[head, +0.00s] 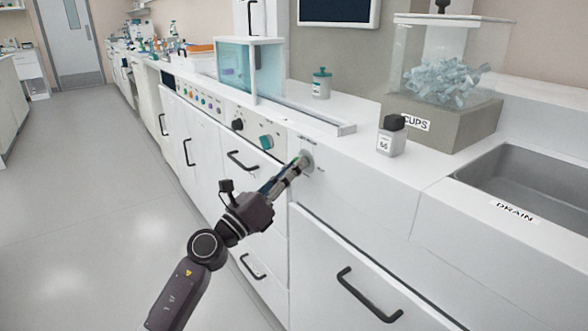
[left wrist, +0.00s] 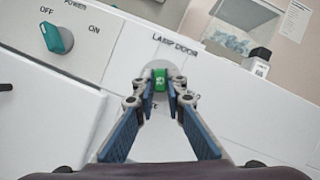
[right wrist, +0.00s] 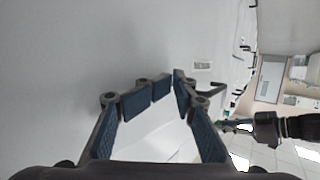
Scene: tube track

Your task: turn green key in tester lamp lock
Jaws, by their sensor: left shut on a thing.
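The green key (left wrist: 160,80) sits at a round grey lock plate (left wrist: 178,72) under the label "LAMP DOOR" in the left wrist view. My left gripper (left wrist: 162,84) is shut on the key's head, which shows between its fingertips. In the head view my left gripper (head: 301,161) reaches the lock plate (head: 309,159) on the white bench front, and its fingers mostly hide the key. The key's shaft is hidden. My right gripper (right wrist: 173,80) shows only in the right wrist view, with its fingertips together and nothing visible between them.
A teal power knob (head: 266,142) lies left of the lock. Black drawer handles (head: 366,296) stick out below. A dark-capped bottle (head: 391,136), a cup bin (head: 447,65) and a drain sink (head: 530,175) are on the bench to the right. The floor at left is clear.

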